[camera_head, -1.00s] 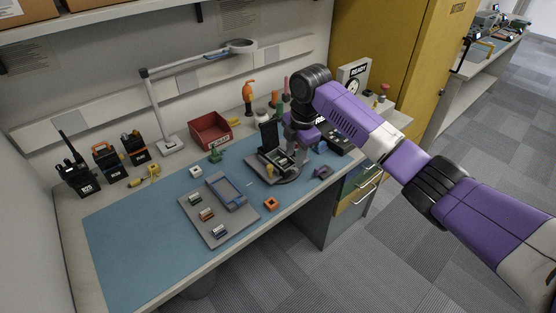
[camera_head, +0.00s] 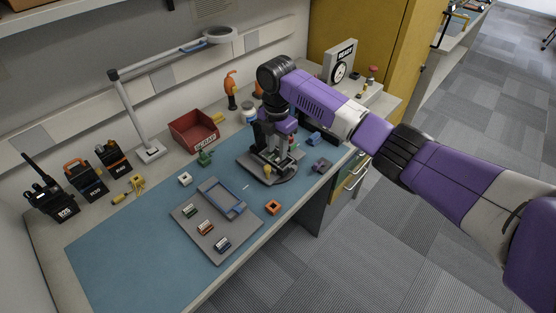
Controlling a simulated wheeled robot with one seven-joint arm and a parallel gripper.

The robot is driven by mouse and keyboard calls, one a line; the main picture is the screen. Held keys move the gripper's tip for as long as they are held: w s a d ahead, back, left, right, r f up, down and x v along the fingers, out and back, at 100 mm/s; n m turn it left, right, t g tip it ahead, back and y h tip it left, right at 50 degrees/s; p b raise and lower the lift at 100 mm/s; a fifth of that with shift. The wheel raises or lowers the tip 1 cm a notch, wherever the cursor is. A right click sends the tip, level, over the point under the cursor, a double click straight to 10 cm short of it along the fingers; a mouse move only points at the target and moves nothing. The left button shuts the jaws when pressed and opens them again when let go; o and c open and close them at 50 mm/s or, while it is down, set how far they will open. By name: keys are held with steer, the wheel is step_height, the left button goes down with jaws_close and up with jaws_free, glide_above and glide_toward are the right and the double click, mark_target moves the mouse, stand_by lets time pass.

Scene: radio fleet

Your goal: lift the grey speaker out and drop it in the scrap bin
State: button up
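I cannot make out the grey speaker; the radio's inside is mostly hidden behind my gripper. My gripper (camera_head: 271,149) points down, low over or in the radio. Its fingertips are too small and dark to tell whether they are open or hold something. A red open bin (camera_head: 194,134) with a small label stands at the back of the bench, left of the turntable; it looks like the scrap bin.
Several radios (camera_head: 84,178) stand at the back left. A lamp (camera_head: 135,110) rises behind the mat. A grey tray (camera_head: 207,237) with small parts lies in front, an orange square part (camera_head: 272,207) beside it. The left mat is clear.

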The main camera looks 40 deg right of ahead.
mark_target(277, 160)
step_height(277, 160, down, 4)
steer(key=shift+f+p, duration=0.15)
steer(key=shift+p, duration=0.25)
steer(key=shift+c, duration=0.2)
jaws_close()
step_height(277, 160, up, 20)
steer(key=b, duration=0.2)
steer(key=shift+r, duration=0.2)
